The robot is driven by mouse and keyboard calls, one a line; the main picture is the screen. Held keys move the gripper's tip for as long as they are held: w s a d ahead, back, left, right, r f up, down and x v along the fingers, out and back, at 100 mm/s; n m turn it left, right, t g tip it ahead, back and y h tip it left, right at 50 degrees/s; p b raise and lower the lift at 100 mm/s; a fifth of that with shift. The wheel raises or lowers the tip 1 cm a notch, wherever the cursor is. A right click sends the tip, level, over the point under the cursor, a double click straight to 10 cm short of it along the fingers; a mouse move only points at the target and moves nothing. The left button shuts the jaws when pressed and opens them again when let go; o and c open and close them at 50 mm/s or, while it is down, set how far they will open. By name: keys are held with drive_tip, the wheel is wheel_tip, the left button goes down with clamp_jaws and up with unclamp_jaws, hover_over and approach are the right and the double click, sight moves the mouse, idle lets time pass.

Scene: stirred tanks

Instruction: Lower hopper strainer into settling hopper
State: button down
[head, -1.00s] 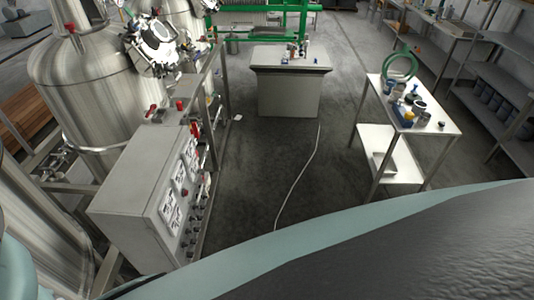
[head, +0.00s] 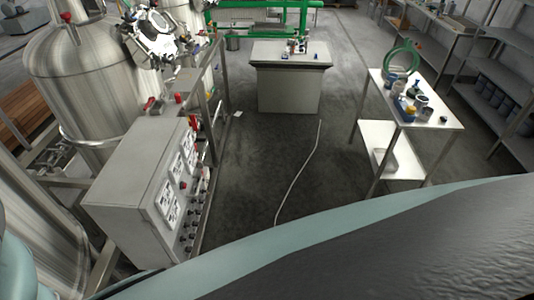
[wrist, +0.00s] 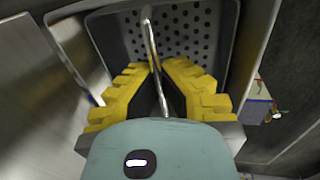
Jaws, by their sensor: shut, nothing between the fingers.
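In the wrist view, my gripper (wrist: 157,67) has yellow stepped fingers that come together at their tips; it is shut and empty. Beyond the tips is a grey metal strainer (wrist: 190,28) with rows of dark round holes. A thin bright metal rod, looking like its handle (wrist: 149,35), runs down the picture in line with the fingers. I cannot tell whether it touches them. Grey metal walls surround the perforated part; I cannot tell which belong to the settling hopper. My gripper, the strainer and the hopper cannot be made out in the head view.
A steel tank (head: 85,75) and a grey control box (head: 145,185) stand at the left. A grey cabinet (head: 288,85) stands ahead. A white table (head: 450,115) with bottles and a green hose ring (head: 401,60) is at the right. Dark floor between is clear except for a pale cable (head: 298,178).

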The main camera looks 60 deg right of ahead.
drive_tip(key=c, duration=1.1)
unclamp_jaws()
drive_tip(key=shift+o, duration=0.2)
drive_tip(key=shift+v, duration=3.75)
drive_tip(key=w+a+p+v, duration=0.1)
drive_tip(key=p+v, duration=0.8)
drive_tip(key=p, duration=0.1)
drive_tip(key=shift+w+r+p, duration=0.35)
drive_tip(key=shift+r, duration=0.25)
